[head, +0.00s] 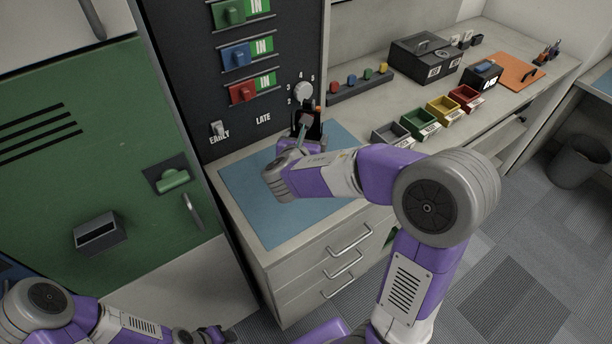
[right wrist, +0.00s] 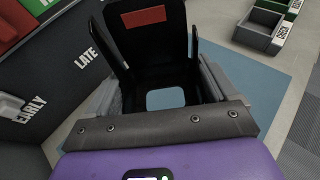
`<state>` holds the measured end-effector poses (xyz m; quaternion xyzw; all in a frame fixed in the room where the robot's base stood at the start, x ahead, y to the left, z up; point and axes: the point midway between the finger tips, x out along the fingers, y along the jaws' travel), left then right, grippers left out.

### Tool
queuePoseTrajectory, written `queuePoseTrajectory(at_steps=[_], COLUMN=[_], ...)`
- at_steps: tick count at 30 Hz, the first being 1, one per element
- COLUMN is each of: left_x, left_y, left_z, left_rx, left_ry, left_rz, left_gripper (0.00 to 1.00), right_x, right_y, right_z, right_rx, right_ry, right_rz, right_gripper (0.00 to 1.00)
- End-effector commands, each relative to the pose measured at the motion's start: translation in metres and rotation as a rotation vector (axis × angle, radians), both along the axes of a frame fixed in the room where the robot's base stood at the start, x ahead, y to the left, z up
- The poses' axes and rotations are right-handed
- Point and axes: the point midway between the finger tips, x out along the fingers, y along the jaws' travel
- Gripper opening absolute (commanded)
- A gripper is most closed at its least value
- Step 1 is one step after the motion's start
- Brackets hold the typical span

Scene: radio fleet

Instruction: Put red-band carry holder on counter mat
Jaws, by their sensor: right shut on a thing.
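The red-band carry holder (head: 299,133) is a black open frame, upright at the back of the blue counter mat (head: 245,188). In the right wrist view the holder (right wrist: 157,45) shows a red patch high on its back plate, and blue mat (right wrist: 250,80) shows beyond it and through an opening. My right gripper (head: 302,143) is shut on the holder; its fingers are mostly hidden. I cannot tell whether the holder touches the mat. My left gripper (head: 215,334) is low at the bottom edge, away from the mat; its jaw opening is unclear.
A dark panel with green, blue and red sliders (head: 242,92) and a white dial (head: 303,91) stands behind the mat. Coloured bins (head: 420,121) and a black box (head: 425,58) stand to the right on the counter. The mat's front and left are clear.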

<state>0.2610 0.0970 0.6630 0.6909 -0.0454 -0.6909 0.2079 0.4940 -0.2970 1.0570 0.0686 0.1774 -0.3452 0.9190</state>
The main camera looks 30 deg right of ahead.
Motion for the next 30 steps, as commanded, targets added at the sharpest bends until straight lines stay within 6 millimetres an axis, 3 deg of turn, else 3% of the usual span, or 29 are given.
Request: queuePoseTrajectory(at_steps=[3, 11, 18, 30], left_x=[0.0, 0.0, 0.0, 0.0], left_y=[0.0, 0.0, 0.0, 0.0], left_z=[-0.011, -0.021, -0.036, -0.038], left_rx=[0.0, 0.0, 0.0, 0.0], left_ry=[0.0, 0.0, 0.0, 0.0], left_rz=[0.0, 0.0, 0.0, 0.0], left_gripper=[0.43, 0.43, 0.43, 0.43], right_x=[-0.001, -0.001, -0.001, -0.001], right_y=[0.0, -0.001, 0.0, 0.0], right_z=[-0.027, -0.055, -0.093, -0.098], right_rx=[0.0, 0.0, 0.0, 0.001], right_ry=[0.004, 0.001, 0.004, 0.0], right_rz=[0.0, -0.003, -0.001, -0.001], right_gripper=[0.54, 0.54, 0.54, 0.54])
